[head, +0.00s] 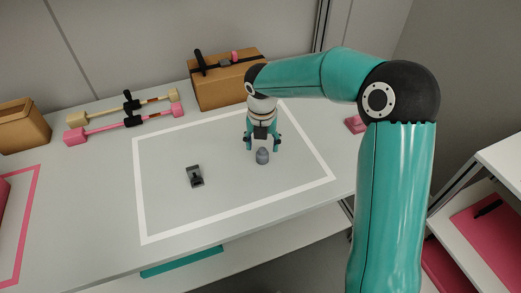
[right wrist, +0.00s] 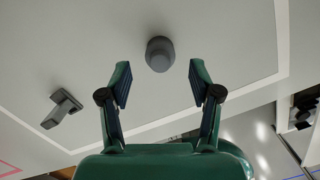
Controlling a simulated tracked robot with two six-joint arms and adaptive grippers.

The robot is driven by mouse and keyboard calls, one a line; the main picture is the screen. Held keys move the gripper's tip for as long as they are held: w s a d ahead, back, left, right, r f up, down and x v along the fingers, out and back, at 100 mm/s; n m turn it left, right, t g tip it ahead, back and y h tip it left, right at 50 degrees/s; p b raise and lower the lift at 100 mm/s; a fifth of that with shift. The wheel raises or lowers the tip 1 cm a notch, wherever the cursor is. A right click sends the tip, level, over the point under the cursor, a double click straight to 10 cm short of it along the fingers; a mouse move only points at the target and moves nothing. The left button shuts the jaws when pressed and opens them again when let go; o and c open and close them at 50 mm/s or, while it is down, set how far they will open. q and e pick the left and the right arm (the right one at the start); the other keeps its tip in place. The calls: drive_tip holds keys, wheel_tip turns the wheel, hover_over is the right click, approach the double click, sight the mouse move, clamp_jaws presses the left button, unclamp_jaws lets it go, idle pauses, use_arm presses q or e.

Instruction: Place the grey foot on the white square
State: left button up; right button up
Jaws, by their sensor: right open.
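A small rounded grey piece (head: 262,156), which looks like the grey foot, stands on the table inside the white square (head: 139,190), a white outline. It also shows in the right wrist view (right wrist: 159,54), just beyond the fingertips and centred between them. My right gripper (head: 263,146) points down at the piece with its fingers spread. It is open and empty; I cannot tell whether a finger touches the piece. A darker grey bracket (head: 195,176) lies inside the outline to the left, also in the right wrist view (right wrist: 62,109). My left gripper is not in view.
A cardboard box (head: 232,88) with dark and pink parts on top stands behind the outline. Pink and beige bars (head: 125,122) lie at the back left, near another box (head: 22,125). A pink block (head: 355,124) lies right of the outline. The outline's front is clear.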

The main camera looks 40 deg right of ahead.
sight(262, 157)
wheel_tip(262, 157, up, 8)
drive_tip(key=shift+s+a+f+p, duration=0.15)
drive_tip(key=shift+s+a+p, duration=0.15)
drive_tip(key=shift+s+p, duration=0.05)
idle(0.4)
